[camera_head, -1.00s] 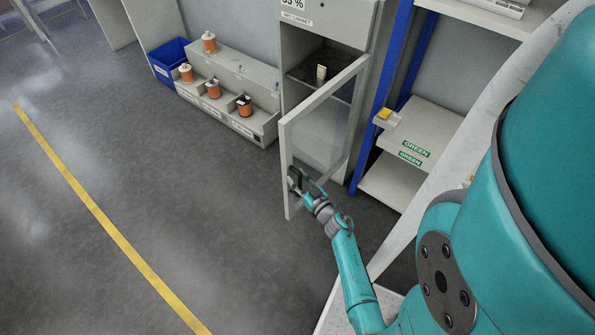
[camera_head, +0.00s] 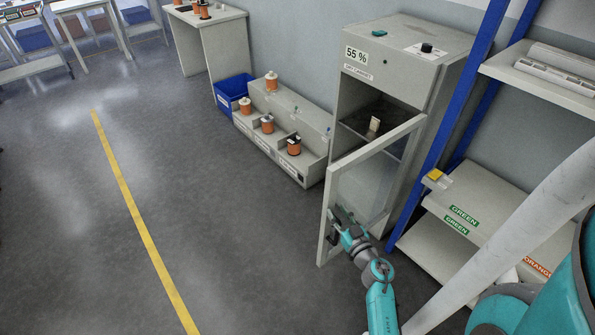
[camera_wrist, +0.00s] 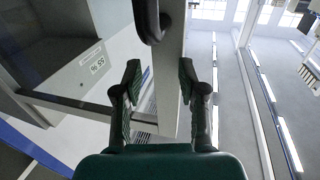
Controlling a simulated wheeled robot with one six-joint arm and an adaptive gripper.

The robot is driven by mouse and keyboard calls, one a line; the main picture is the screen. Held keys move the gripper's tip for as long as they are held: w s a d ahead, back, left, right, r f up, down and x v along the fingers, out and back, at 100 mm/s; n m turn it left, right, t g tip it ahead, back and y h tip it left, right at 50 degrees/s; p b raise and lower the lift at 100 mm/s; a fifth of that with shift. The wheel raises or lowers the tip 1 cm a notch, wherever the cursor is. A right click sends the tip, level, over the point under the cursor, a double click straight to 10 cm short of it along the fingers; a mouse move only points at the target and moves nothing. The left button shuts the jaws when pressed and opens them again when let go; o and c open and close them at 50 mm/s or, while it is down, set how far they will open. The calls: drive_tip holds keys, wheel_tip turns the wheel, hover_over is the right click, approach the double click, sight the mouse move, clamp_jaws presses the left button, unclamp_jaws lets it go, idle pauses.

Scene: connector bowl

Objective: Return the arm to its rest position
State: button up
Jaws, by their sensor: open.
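My teal arm reaches from the lower right in the head view, and my gripper (camera_head: 342,220) is at the outer edge of the dry cabinet's open glass door (camera_head: 328,243). In the wrist view, my gripper (camera_wrist: 160,75) has its two fingers spread apart. The pale door edge (camera_wrist: 172,88) and a dark curved handle (camera_wrist: 150,22) lie beyond and between the fingers in that picture. Whether a finger touches the door cannot be told. The cabinet (camera_head: 395,75) reads 55 % and holds a small pale item (camera_head: 374,124) on its shelf.
Left of the cabinet are a stepped rack (camera_head: 285,110) with several orange spools and a blue bin (camera_head: 232,88). To the right are a blue post (camera_head: 467,95) and shelves labelled green and orange (camera_head: 480,195). Grey floor (camera_head: 220,220) lies open to the left, with a yellow line (camera_head: 137,215).

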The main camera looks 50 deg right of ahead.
drive_tip(key=s+a+r+n+t+y, duration=0.1)
drive_tip(key=s+a+r, duration=0.15)
drive_tip(key=a, duration=0.85)
drive_tip(key=s+a+r+n+t+y, duration=0.15)
drive_tip(key=s+a, duration=0.25)
drive_tip(key=a, duration=0.8)
drive_tip(key=s+a+r+n+g+y, duration=0.1)
drive_tip(key=s+a+r+y, duration=0.2)
drive_tip(key=s+a+r, duration=0.2)
drive_tip(key=s+a+r+n+g+y, duration=0.2)
drive_tip(key=s+a+r, duration=0.3)
drive_tip(key=s, duration=0.7)
drive_tip(key=a+y, duration=0.1)
drive_tip(key=a, duration=0.1)
drive_tip(key=shift+s+a+r, duration=0.15)
drive_tip(key=shift+a, duration=0.25)
